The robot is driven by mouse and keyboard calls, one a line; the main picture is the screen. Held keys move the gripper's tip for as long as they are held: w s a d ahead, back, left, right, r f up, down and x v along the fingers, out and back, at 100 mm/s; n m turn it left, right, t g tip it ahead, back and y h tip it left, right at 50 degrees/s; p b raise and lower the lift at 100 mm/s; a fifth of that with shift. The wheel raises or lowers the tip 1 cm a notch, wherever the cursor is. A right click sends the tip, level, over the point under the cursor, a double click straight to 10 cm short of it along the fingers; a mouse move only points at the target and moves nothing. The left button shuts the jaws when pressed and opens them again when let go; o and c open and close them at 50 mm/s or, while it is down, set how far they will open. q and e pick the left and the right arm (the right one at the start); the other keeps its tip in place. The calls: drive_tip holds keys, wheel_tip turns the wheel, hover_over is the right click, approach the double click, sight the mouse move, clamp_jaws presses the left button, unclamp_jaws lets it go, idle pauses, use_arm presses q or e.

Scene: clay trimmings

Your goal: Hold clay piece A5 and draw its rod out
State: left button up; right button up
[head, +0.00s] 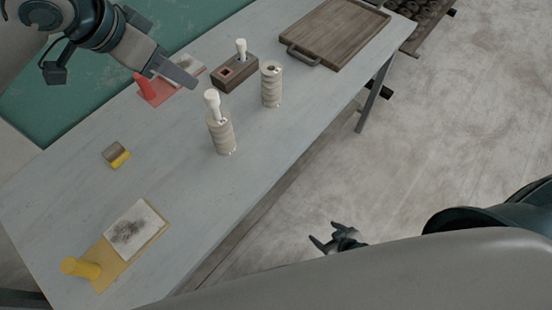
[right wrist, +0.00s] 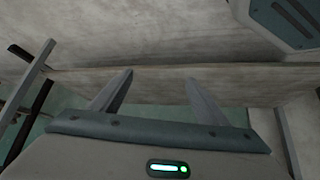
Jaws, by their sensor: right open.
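A pale ribbed clay piece (head: 222,136) stands upright mid-table in the head view, with a white rod (head: 212,101) sticking out of its top. A second ribbed clay piece (head: 271,88) stands behind it to the right, with a dark hole in its top and no rod showing. I cannot read a label on either, so I cannot tell which is A5. My left gripper (head: 187,78) is above the table, left of both pieces, and its jaw gap is not clear. My right gripper (head: 325,233) is open and empty off the table's near side; its spread fingers show in the right wrist view (right wrist: 157,80).
A brown block (head: 232,76) holds another upright white rod (head: 241,47) beside a red-edged square hole. A wooden tray (head: 335,35) lies at the far end. A red-handled board (head: 160,92), a yellow-handled board (head: 105,262) and a small brown-yellow block (head: 116,155) lie leftward.

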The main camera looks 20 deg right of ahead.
drive_tip(key=w+a+r+t+y, duration=0.1)
drive_tip(key=a+r, duration=0.3)
drive_tip(key=r, duration=0.7)
drive_tip(key=w+a+r+n+t+y, duration=0.1)
drive_tip(key=w+a+r+y, duration=0.2)
drive_tip(key=r, duration=0.9)
drive_tip(key=w+a+r+n+t+y, duration=0.1)
drive_tip(key=a+r, duration=0.5)
drive_tip(key=r, duration=0.6)
drive_tip(key=shift+w+a+t+y, duration=0.2)
drive_tip(key=shift+w+t+y, duration=0.5)
drive_tip(key=shift+y, duration=0.3)
drive_tip(key=n+t+y, duration=0.2)
approach(229, 131)
drive_tip(key=v, duration=0.5)
drive_tip(key=shift+w+a+f+t, duration=0.1)
drive_tip(key=shift+a+f+t, duration=0.05)
drive_tip(key=shift+a+t, duration=0.15)
drive_tip(key=x, duration=1.7)
drive_tip(key=shift+w+a, duration=0.15)
drive_tip(key=shift+c, duration=0.3)
